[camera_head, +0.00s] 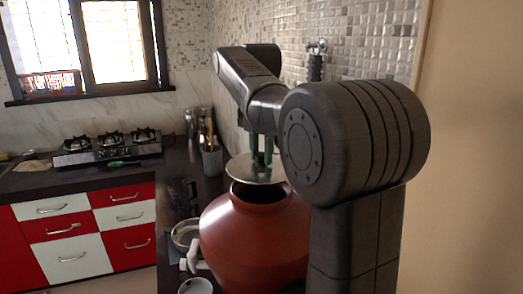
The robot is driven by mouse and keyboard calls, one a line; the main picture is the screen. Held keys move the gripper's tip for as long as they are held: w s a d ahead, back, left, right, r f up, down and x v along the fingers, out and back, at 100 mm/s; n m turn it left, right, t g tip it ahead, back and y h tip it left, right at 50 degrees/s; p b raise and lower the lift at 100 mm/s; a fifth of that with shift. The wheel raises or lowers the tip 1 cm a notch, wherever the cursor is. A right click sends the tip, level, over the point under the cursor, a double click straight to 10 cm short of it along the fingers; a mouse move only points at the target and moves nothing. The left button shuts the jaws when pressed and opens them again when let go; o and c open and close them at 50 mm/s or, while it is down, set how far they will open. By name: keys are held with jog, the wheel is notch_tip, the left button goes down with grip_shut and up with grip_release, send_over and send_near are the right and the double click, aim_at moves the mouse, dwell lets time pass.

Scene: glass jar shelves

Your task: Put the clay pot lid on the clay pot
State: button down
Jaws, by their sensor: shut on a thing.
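The clay pot (248,243) is a large, round, red-brown pot on the dark counter, with its dark mouth uncovered and a white tap at its left side. The clay pot lid (241,170) is a flat, pale, round plate. My gripper (261,158), with green and dark fingers, is shut on the lid from above. It holds the lid roughly level, a little above the pot's mouth and towards its far side. A gap shows between lid and rim. My arm hides the lid's right edge and the pot's right side.
A grey holder with utensils (212,160) stands on the counter behind the pot. A gas stove (108,148) is on the far counter. A tiled wall (345,50) rises behind my arm.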

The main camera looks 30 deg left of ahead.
aim_at(262, 168)
jog(key=shift+f+b, duration=0.9)
jog(key=shift+f, duration=1.15)
jog(key=shift+f, duration=0.1)
jog(key=shift+f, duration=0.25)
jog(key=shift+p, duration=0.85)
jog(key=shift+f+b, duration=0.35)
jog(key=shift+f, duration=0.25)
jog(key=c, duration=1)
grip_release()
